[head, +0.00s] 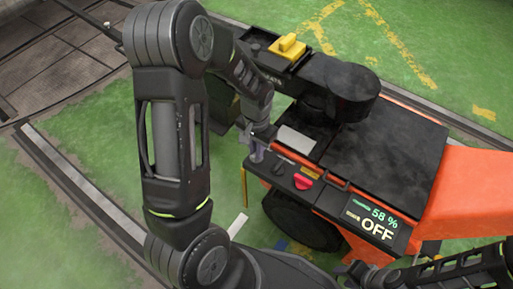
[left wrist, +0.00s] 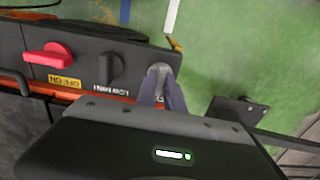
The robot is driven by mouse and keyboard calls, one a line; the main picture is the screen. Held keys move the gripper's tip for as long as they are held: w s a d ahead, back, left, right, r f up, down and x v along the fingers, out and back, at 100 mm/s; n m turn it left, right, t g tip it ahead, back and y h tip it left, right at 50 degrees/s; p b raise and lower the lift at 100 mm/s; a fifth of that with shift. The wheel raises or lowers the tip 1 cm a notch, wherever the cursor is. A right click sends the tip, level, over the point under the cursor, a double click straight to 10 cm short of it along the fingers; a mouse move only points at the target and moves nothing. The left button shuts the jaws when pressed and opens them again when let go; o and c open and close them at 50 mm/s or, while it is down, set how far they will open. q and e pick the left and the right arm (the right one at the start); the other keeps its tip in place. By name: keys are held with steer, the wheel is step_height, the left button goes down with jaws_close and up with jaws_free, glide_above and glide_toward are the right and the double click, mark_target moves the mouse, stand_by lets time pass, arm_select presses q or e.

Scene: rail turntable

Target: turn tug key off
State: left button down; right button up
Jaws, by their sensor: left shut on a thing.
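The orange and black tug (head: 390,150) stands on the green floor. Its display (head: 375,222) reads "58 %" and "OFF". My left gripper (head: 257,152) is at the left end of the tug's control panel (head: 325,196). In the left wrist view its fingers (left wrist: 160,88) are shut on the key at the panel end. The key is mostly hidden between the fingers, so its exact angle is hard to tell. My right gripper (head: 352,272) is low at the bottom right, away from the panel; its jaw opening is unclear.
Beside the key are a black knob (left wrist: 111,68) with a "LOW HIGH" label and a red knob (left wrist: 48,53) near a yellow "OFF ON" label. A yellow part (head: 287,46) sits on the tug's far end. Floor rails (head: 75,185) run at left.

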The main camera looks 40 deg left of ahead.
stand_by(0.3)
arm_select(q)
steer(key=c, duration=1.4)
jaws_free()
steer(key=shift+c, duration=0.2)
steer(key=shift+r, duration=0.1)
step_height(320, 180, up, 8)
steer(key=p, duration=0.2)
steer(key=shift+f+p, duration=0.2)
steer(key=shift+p, duration=0.15)
